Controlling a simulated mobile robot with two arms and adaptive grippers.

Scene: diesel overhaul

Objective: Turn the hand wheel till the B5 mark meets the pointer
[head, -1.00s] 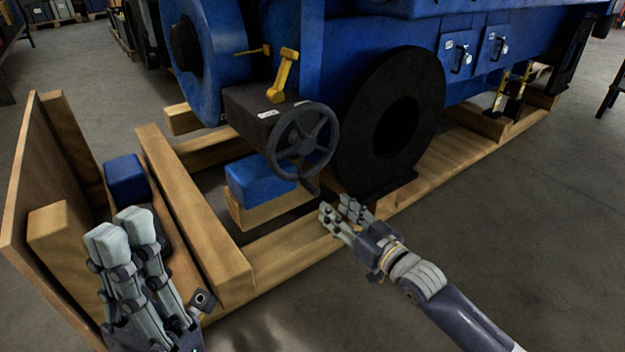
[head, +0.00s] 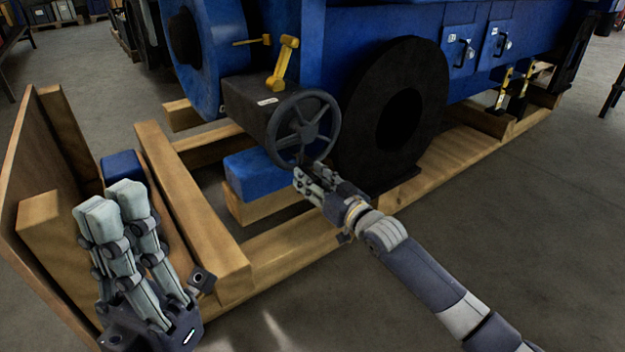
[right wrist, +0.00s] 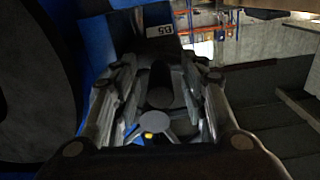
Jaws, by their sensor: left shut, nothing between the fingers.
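The dark grey hand wheel (head: 304,128) is mounted on the front of a dark box (head: 245,105) on the blue engine. A small white label (head: 268,101) lies on the box top, too small to read here. My right gripper (head: 306,181) is at the wheel's lower rim. In the right wrist view its open fingers (right wrist: 160,85) spread either side of dark round parts, apparently at the wheel; contact cannot be told. A label reading B5 (right wrist: 159,30) shows upside down beyond them. I cannot make out the pointer. My left gripper (head: 115,205) is shut and empty, away from the wheel.
A large black disc (head: 360,120) stands right of the wheel. A wooden frame (head: 190,205) runs under the engine. A blue block (head: 255,170) sits on wood below the wheel. An upright wooden panel (head: 35,190) is at left. The floor at right is clear.

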